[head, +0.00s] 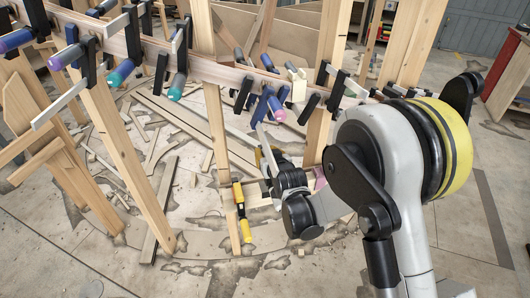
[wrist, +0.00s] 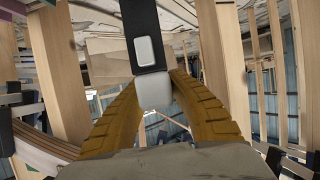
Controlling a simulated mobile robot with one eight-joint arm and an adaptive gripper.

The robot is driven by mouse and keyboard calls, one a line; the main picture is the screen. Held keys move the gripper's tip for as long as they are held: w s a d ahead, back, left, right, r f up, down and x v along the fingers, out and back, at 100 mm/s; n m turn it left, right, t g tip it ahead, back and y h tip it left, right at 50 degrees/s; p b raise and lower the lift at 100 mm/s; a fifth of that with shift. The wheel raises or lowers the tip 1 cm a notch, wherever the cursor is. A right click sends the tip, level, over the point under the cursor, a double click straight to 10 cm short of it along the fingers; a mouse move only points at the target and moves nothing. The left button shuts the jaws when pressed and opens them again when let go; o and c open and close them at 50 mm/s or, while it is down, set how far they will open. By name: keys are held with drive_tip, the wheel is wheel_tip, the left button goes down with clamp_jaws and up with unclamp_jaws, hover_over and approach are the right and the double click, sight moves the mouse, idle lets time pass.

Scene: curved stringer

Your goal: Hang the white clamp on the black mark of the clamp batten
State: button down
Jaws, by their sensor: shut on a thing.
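My gripper (head: 264,156) is low in front of the clamp batten, beside an upright wooden post. In the wrist view its two yellow ribbed fingers (wrist: 156,105) are shut on the pale grey-white bar of a clamp (wrist: 155,92). A black jaw piece with a pale inset (wrist: 146,52) rises above the bar. In the head view the held clamp's pale bar (head: 265,138) points up towards the batten, below the hanging clamps. The clamp batten (head: 208,70) is a long wooden rail crossing the upper view. I cannot make out its black mark among the dark clamps.
Several clamps with coloured handles (head: 120,73) hang along the batten. A cream-white clamp (head: 297,86) hangs right of its middle. Wooden posts (head: 215,130) stand close by. Loose boards lie on the floor.

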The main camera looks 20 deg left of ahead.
drive_tip(key=shift+s+d+b, duration=0.1)
drive_tip(key=shift+s+b, duration=0.05)
drive_tip(key=shift+b, duration=0.15)
wheel_tip(320, 180, down, 3)
drive_tip(key=shift+r+b, duration=0.1)
drive_tip(key=shift+b, duration=1.15)
drive_tip(key=shift+f, duration=1.45)
drive_tip(key=shift+f, duration=4)
drive_tip(key=c, duration=1.2)
unclamp_jaws()
drive_tip(key=shift+c, duration=0.2)
wheel_tip(320, 180, up, 10)
